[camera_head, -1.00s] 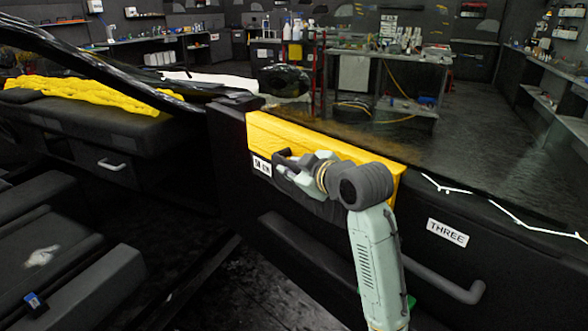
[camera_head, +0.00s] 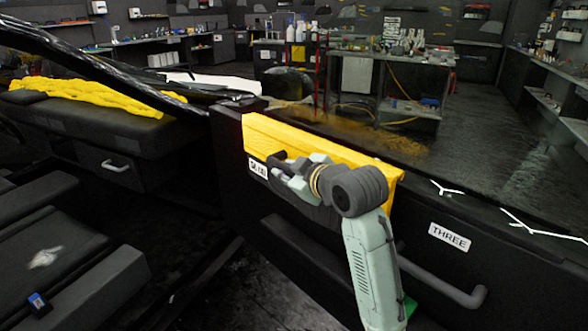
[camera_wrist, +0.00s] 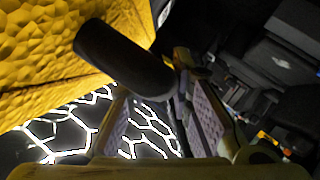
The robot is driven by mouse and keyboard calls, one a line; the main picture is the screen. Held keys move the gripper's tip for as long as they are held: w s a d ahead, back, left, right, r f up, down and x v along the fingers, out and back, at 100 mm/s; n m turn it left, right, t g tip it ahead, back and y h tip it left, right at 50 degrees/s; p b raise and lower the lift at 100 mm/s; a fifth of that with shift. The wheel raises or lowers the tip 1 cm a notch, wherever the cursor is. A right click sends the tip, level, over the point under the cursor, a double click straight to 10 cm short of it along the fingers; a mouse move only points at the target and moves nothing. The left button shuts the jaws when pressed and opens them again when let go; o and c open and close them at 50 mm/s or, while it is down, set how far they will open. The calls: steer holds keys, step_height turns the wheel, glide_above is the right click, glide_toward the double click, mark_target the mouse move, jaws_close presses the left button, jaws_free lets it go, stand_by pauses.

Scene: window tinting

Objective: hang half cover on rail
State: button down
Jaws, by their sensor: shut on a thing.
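The yellow half cover (camera_head: 330,150) lies along the upper part of the dark panel, by the rail (camera_head: 440,185) that forms its top edge. I cannot tell whether its back hangs over the rail. My gripper (camera_head: 278,166) is at the cover's front face and hides some of it. In the wrist view the cover's bumpy yellow surface (camera_wrist: 50,45) fills the upper left. A dark cylindrical grip (camera_wrist: 125,60) stands out from it and reaches my gripper's fingers (camera_wrist: 178,88), which are shut on it. The exact contact is partly hidden.
A label (camera_head: 449,237) reading THREE and a grey bar handle (camera_head: 440,283) are on the panel, right of my arm. Another yellow cover (camera_head: 90,95) lies on a dark surface at left. A workbench (camera_head: 390,90) stands behind. White lines (camera_head: 535,230) mark the panel's right top.

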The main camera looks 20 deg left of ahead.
steer(key=shift+s+a, duration=0.35)
steer(key=shift+s, duration=0.5)
steer(key=shift+s+a, duration=0.4)
steer(key=shift+s, duration=0.5)
steer(key=shift+s+a, duration=0.35)
steer(key=shift+s, duration=0.5)
steer(key=shift+r, duration=0.1)
step_height(320, 180, up, 6)
steer(key=p, duration=0.6)
